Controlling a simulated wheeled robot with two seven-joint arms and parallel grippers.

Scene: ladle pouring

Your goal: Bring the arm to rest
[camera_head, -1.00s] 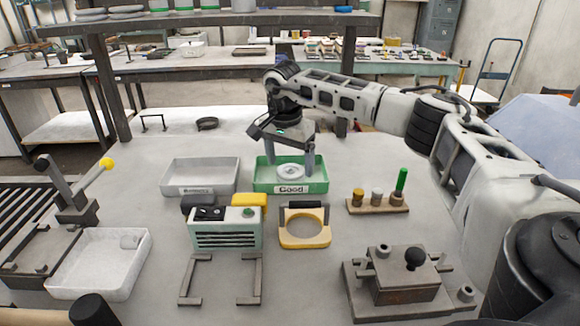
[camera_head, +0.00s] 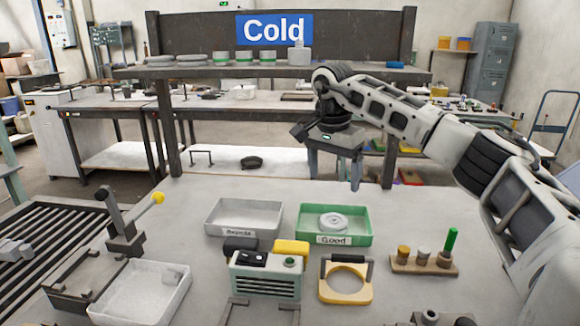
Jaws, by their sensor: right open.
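My right gripper (camera_head: 335,172) is open and empty. It hangs above and behind the green tray (camera_head: 363,238), with its fingers pointing down. The green tray carries a "Good" label and holds a pale round part (camera_head: 333,221) lying flat, clear of the gripper. My right arm comes in from the right edge and reaches over the back of the table. My left gripper is not in view.
A grey tray (camera_head: 214,229) stands left of the green one. A lever device (camera_head: 125,235), a white tray (camera_head: 137,318), a green-grey box (camera_head: 262,284), a yellow ring fixture (camera_head: 344,297) and a peg holder (camera_head: 424,264) stand nearer. A shelf (camera_head: 270,72) with a "Cold" sign is behind.

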